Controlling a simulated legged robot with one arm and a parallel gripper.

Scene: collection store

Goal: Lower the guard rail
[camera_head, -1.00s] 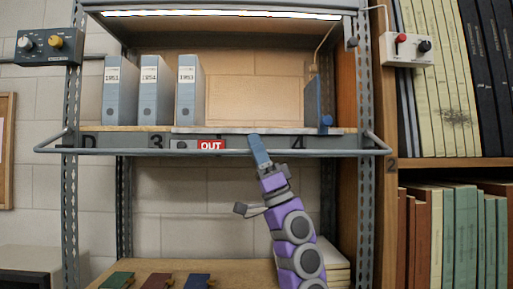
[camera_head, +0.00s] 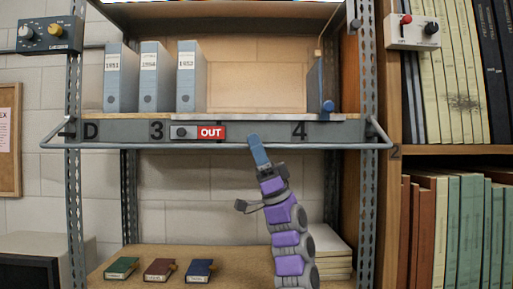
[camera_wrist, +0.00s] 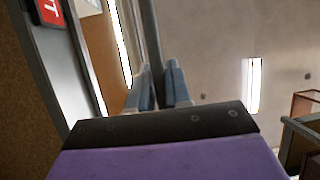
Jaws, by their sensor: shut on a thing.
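The guard rail (camera_head: 200,146) is a thin grey bar across the front of the shelf, held by angled end arms at both uprights. It runs just below the red OUT sign (camera_head: 211,132). My gripper (camera_head: 254,139) reaches up from below and is on the rail right of its middle. In the wrist view the rail (camera_wrist: 151,35) runs between the blue-grey fingertips (camera_wrist: 160,85), which are shut on it. The exact finger contact is partly hidden.
Grey folders (camera_head: 156,80) and a blue bookend (camera_head: 321,95) stand on the shelf behind the rail. Small books (camera_head: 160,269) lie on the board below. A control box (camera_head: 412,31) hangs at upper right, another (camera_head: 49,36) at upper left. Bookshelves fill the right side.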

